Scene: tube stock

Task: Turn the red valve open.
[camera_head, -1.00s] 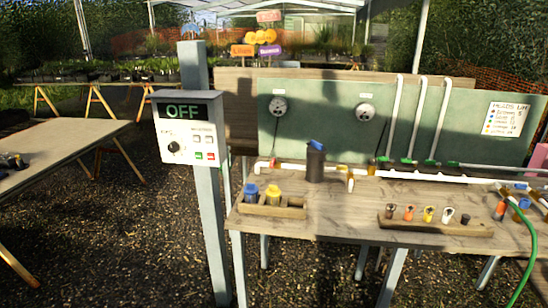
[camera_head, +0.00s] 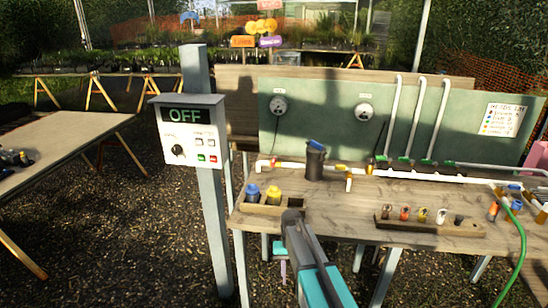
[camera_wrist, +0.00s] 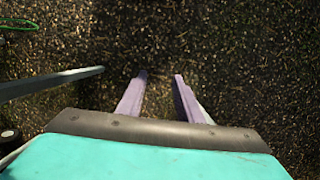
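The white pipe (camera_head: 430,176) runs along the back of the wooden bench with small coloured fittings on it. A small reddish fitting (camera_head: 273,162) sits near the pipe's left end; it is too small to tell if it is the red valve or how its handle is turned. My gripper (camera_wrist: 159,77) is open and empty in the wrist view, its two pale purple fingers apart over gravel. In the head view my arm rises in front of the bench's near edge, well short of the pipe.
A control box (camera_head: 189,136) reading OFF stands on a post left of the bench (camera_head: 340,222). A dark cylinder (camera_head: 315,162) with a blue top stands by the pipe. Wooden holders with blue and yellow caps (camera_head: 273,193) and several fittings line the front. A green hose (camera_head: 523,250) hangs at right.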

